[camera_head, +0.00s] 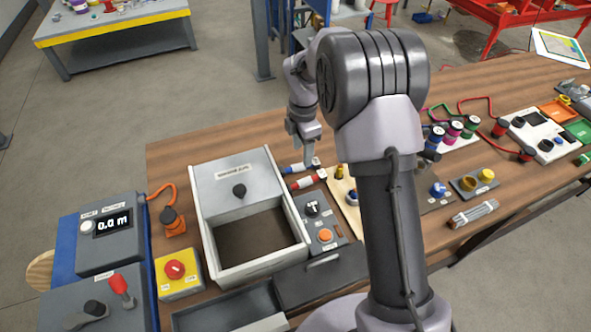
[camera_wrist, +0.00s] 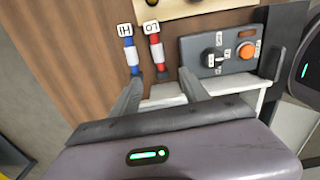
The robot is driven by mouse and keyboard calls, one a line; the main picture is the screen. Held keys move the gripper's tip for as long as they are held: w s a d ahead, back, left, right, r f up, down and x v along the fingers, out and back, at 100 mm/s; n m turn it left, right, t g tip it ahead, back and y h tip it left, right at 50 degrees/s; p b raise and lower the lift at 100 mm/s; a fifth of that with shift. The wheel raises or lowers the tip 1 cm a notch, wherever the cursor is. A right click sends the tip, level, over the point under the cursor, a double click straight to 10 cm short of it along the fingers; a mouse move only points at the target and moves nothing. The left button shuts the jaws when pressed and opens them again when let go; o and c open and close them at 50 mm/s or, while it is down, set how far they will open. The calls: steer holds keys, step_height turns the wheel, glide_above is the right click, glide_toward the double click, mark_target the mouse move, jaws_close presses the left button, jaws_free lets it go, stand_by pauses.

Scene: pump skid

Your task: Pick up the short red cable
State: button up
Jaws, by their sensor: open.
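The short red cable (camera_head: 308,180) lies on the wooden table, just right of the grey box, with a white middle band and a white tag. In the wrist view the red cable (camera_wrist: 156,52) carries a tag reading LO. A similar blue cable (camera_head: 301,166) lies beside it; in the wrist view the blue cable (camera_wrist: 129,52) has a tag reading HI. My gripper (camera_head: 305,158) is over the table near both cables. In the wrist view my open gripper (camera_wrist: 160,80) has its fingers pointing toward the cables, with nothing between them.
A grey switch panel (camera_head: 322,225) with an orange button is close to the red cable; it also shows in the wrist view (camera_wrist: 222,52). The open grey box (camera_head: 215,200) stands to the left. A wooden board (camera_head: 343,190) lies right of the cables. Bare table shows behind the cables.

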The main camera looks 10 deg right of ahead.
steer(key=b, duration=0.4)
glide_above(301, 182)
steer(key=f, duration=1)
steer(key=shift+s+d+f, duration=0.15)
steer(key=shift+s+f, duration=0.05)
steer(key=shift+f, duration=0.05)
steer(key=f, duration=0.1)
steer(key=f+b, duration=0.1)
steer(key=f, duration=0.1)
steer(key=f+b, duration=0.1)
steer(key=f, duration=0.1)
steer(key=shift+w+f, duration=0.2)
steer(key=shift+w, duration=0.05)
steer(key=shift+r, duration=0.15)
steer(key=shift+c, duration=1.1)
jaws_close()
